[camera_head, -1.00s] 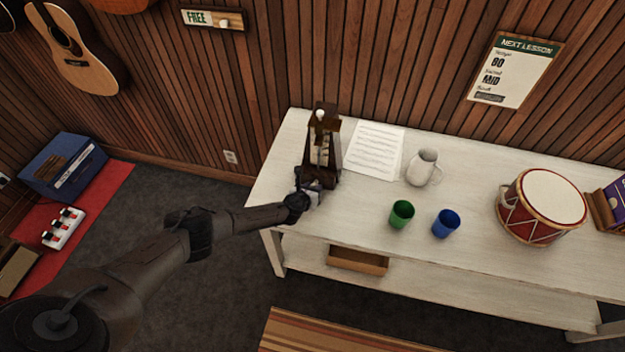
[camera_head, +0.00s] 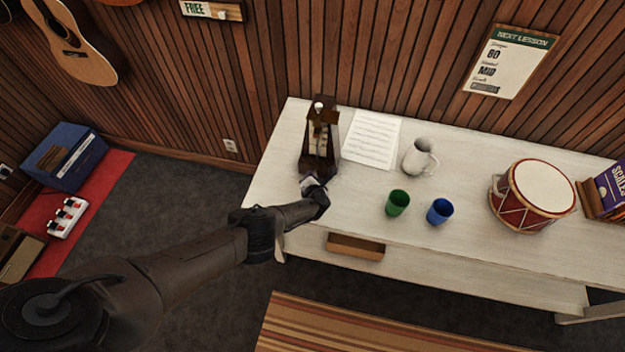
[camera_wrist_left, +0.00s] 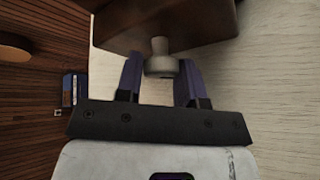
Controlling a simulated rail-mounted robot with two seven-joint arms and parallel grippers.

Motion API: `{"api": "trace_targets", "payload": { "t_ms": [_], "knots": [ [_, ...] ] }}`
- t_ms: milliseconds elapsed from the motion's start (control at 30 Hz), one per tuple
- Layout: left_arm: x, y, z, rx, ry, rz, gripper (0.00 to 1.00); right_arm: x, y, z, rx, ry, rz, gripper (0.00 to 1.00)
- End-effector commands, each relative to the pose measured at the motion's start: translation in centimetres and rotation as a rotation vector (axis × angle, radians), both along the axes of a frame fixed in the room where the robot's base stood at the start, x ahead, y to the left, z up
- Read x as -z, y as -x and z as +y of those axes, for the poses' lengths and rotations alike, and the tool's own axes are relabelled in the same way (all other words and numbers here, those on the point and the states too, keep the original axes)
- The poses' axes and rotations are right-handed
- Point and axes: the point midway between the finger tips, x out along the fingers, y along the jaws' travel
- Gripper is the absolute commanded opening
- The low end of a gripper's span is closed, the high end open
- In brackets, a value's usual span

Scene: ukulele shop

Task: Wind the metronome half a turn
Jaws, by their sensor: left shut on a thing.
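The metronome (camera_head: 319,150), dark wood with a pale front scale and a light weight at its top, stands upright on the left end of the white table (camera_head: 455,190). My left gripper (camera_head: 314,184) is at the base of its near side. In the left wrist view, the metronome's brown wooden body (camera_wrist_left: 165,25) shows at the top, and a pale winding knob (camera_wrist_left: 160,62) sticks out of it. My left gripper (camera_wrist_left: 160,78) is shut on this knob, one finger on each side. My right gripper is not in view.
Sheet music (camera_head: 371,139) lies right of the metronome. A white jug (camera_head: 418,157), a green cup (camera_head: 397,202), a blue cup (camera_head: 440,211) and a red drum (camera_head: 533,195) stand further right. An open wooden box (camera_head: 356,246) is below the tabletop.

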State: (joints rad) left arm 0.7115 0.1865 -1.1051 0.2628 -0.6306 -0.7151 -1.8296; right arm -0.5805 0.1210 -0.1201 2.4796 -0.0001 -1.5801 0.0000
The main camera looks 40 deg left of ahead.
Motion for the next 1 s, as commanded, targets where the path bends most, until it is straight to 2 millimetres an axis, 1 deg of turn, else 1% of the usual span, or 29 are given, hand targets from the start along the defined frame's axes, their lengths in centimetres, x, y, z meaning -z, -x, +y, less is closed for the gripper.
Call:
{"api": "trace_targets", "payload": {
  "t_ms": [33, 400, 700, 1000],
  "knots": [
    [0.5, 0.1, -0.2, 0.000, -0.030, 0.018, 0.12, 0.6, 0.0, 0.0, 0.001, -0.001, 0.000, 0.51],
    [0.6, 0.1, -0.1, 0.001, -0.229, 0.116, 0.12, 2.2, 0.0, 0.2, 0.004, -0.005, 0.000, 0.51],
    [0.5, 0.1, -0.1, 0.002, -0.294, 0.148, 0.12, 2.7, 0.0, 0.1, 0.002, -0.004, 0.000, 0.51],
    [0.5, 0.2, -0.1, 0.002, -0.302, 0.154, 0.12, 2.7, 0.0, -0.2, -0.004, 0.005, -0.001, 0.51]
  ]
}}
